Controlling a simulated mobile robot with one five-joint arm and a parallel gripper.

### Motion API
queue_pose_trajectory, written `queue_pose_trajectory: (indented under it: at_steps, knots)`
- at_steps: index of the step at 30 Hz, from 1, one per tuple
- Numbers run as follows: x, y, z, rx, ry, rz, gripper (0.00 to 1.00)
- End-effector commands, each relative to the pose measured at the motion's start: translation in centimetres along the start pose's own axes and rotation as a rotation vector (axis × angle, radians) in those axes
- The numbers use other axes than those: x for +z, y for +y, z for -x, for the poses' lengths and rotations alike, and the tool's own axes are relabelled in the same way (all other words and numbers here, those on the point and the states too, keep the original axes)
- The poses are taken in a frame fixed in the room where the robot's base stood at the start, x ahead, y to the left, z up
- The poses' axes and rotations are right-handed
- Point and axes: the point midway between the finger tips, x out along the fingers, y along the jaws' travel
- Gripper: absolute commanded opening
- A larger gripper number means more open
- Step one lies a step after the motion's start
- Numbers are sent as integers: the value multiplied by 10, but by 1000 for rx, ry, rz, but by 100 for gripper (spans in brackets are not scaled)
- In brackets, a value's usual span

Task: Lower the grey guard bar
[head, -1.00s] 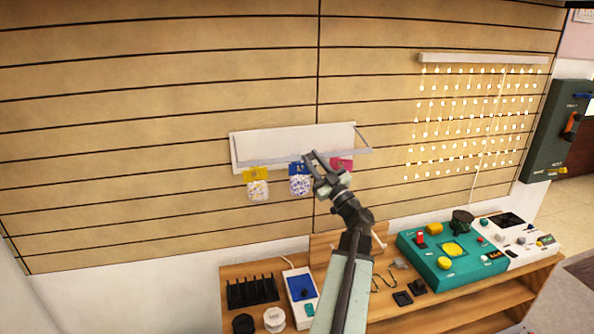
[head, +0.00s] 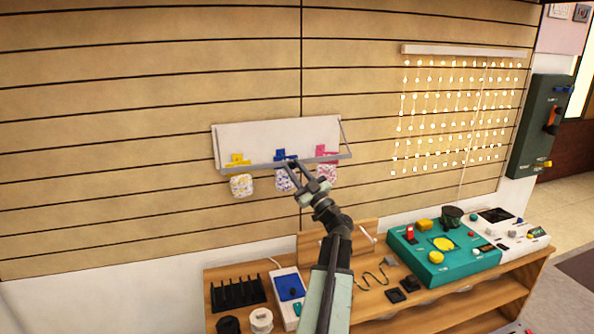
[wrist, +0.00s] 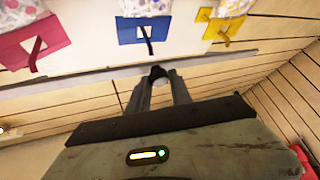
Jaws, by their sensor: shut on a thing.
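The grey guard bar (head: 245,167) runs across the front of a white wall panel (head: 255,137), near its lower edge, with thin side arms rising to the panel. My gripper (head: 293,166) reaches up from below and is shut on the bar near its middle. In the wrist view the fingertips (wrist: 158,74) meet the bar (wrist: 222,59) and hide a short part of it. Yellow (head: 237,160), blue (head: 284,156) and pink (head: 326,151) clips with speckled bags hang at the bar's height.
Below is a wooden shelf unit (head: 365,313) with a black rack (head: 238,293), a blue-and-white device (head: 288,287) and a teal control box (head: 440,245). A string-light curtain (head: 450,115) hangs at right, and a dark green wall box (head: 540,125) is farther right.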

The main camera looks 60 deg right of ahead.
Motion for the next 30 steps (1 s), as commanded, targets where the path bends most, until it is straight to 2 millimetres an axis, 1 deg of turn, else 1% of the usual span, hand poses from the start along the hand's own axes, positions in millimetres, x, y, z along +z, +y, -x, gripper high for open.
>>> queue_pose_trajectory:
  at_steps: [1, 13, 14, 15, 30]
  knots:
    - [8, -2, 1, -3, -18, 6, 0]
    - [9, -1, 1, -2, -19, 6, 0]
    - [9, -1, 1, -2, -19, 6, 34]
    - [9, -1, 1, -2, -19, 6, 45]
    - [9, 1, 0, -1, -20, 7, 45]
